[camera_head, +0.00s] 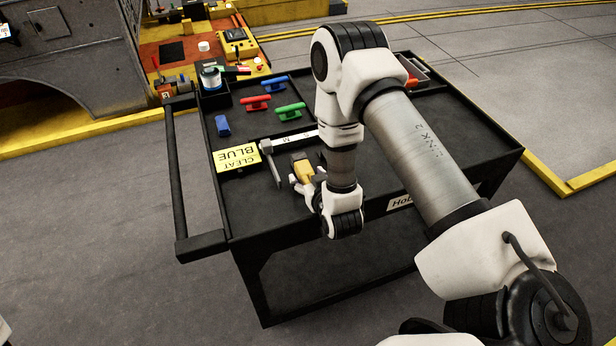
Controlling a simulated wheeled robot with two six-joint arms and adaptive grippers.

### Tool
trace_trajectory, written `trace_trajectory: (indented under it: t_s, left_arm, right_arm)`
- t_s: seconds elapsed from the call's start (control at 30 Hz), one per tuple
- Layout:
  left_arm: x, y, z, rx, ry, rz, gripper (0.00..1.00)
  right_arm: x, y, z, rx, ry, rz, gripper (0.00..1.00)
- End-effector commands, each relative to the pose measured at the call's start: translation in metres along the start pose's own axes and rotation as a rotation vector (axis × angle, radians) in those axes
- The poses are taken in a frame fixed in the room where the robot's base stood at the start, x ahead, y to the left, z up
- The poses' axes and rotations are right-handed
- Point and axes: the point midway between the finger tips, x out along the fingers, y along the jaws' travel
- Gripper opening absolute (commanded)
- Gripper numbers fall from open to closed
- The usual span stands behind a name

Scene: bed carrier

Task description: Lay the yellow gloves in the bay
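A small yellow bundle (302,168), which looks like the yellow gloves, shows at my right gripper (303,182), low over or on the front part of the black cart top. My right arm comes in from the right, and its wrist hides part of the gripper and the cart behind it. White gripper parts lie right against the near side of the yellow bundle. I cannot tell whether the fingers are closed on it. Which part of the cart is the bay is not clear. My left gripper is not in view.
The black cart (260,205) carries a yellow "CLEAT BLUE" card (237,158), a metal caliper-like tool (272,160), a blue block (222,125), and red (255,103), green (290,111) and blue (274,84) cleats. A cart handle (177,175) stands at left. The front left top is clear.

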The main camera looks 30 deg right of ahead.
Motion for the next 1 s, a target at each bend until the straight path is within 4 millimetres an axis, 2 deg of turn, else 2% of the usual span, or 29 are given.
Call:
trace_trajectory:
  t_s: [0.17, 0.27, 0.37, 0.5, 0.6, 0.73, 1.0]
  left_arm:
    - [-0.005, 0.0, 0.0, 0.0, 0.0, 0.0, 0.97]
    - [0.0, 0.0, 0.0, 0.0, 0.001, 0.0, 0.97]
    - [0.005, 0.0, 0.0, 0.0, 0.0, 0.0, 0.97]
    - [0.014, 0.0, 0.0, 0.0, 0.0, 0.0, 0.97]
    - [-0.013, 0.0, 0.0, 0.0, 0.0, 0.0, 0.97]
    - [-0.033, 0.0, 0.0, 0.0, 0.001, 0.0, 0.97]
    - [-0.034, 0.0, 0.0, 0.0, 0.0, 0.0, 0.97]
  right_arm:
    - [-0.002, 0.0, -0.006, 0.0, 0.001, 0.0, 0.66]
    - [-0.013, 0.0, -0.003, 0.0, -0.002, 0.0, 0.66]
    - [-0.035, 0.0, -0.001, 0.0, -0.004, -0.001, 0.66]
    - [-0.075, 0.0, 0.0, -0.001, -0.005, 0.0, 0.66]
    - [-0.106, 0.0, -0.01, -0.004, -0.007, -0.002, 0.66]
    - [-0.118, 0.0, -0.01, -0.002, -0.004, 0.001, 0.66]
    - [-0.122, 0.0, -0.004, 0.0, 0.0, 0.0, 0.66]
